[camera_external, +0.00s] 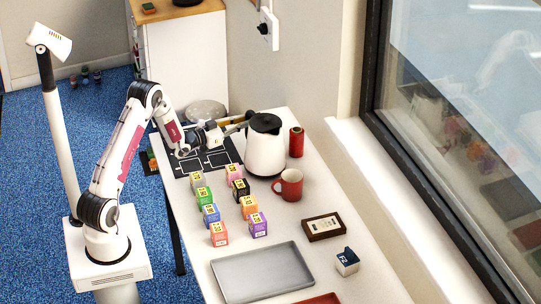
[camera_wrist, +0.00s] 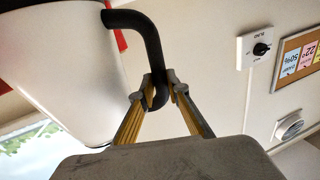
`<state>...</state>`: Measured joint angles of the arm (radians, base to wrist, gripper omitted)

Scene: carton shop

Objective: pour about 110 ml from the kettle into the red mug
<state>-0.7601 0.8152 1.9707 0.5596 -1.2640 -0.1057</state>
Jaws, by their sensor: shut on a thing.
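The white kettle (camera_external: 265,153) with a black lid and black handle stands upright near the back of the white table; I cannot tell whether its base touches the tabletop. My gripper (camera_external: 226,130) is at the kettle's left side, on its handle. In the wrist view my gripper (camera_wrist: 160,92) is shut on the black handle (camera_wrist: 150,40), with the white kettle body (camera_wrist: 65,75) to the left. The red mug (camera_external: 288,186) stands upright on the table, just in front of the kettle and slightly right. The inside of the mug is mostly hidden.
Several small coloured cartons (camera_external: 219,233) stand in two rows left of the mug. A red cylinder (camera_external: 296,142) stands right behind the kettle. A grey tray (camera_external: 262,273), a brown framed box (camera_external: 323,227) and a small dark-and-white box (camera_external: 346,262) are nearer the front. The window wall borders the right.

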